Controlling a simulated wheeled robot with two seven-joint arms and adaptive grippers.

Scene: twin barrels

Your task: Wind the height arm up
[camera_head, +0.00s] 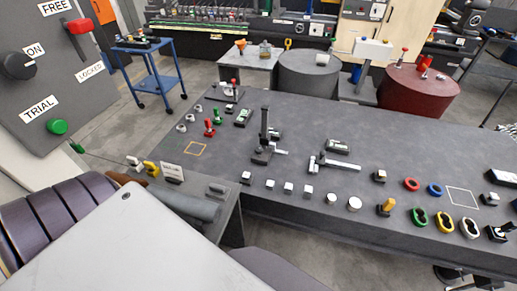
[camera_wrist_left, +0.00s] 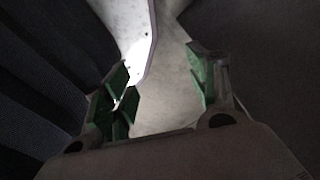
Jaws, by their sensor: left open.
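A black upright post on a block base (camera_head: 265,140) stands on the grey table, with a light handle-like piece at its foot. I cannot tell which of these is the height arm. My left gripper (camera_wrist_left: 164,88) shows in the left wrist view, open, with green pads and nothing between its fingers. I cannot make it out in the head view. My right gripper is not in view.
The long grey table (camera_head: 370,125) holds several small knobs, blocks and coloured rings. A grey barrel (camera_head: 308,75) and a dark red barrel (camera_head: 415,95) stand behind it. A grey panel (camera_head: 40,85) with a black dial and green button is at left. A blue cart (camera_head: 150,75) stands beyond.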

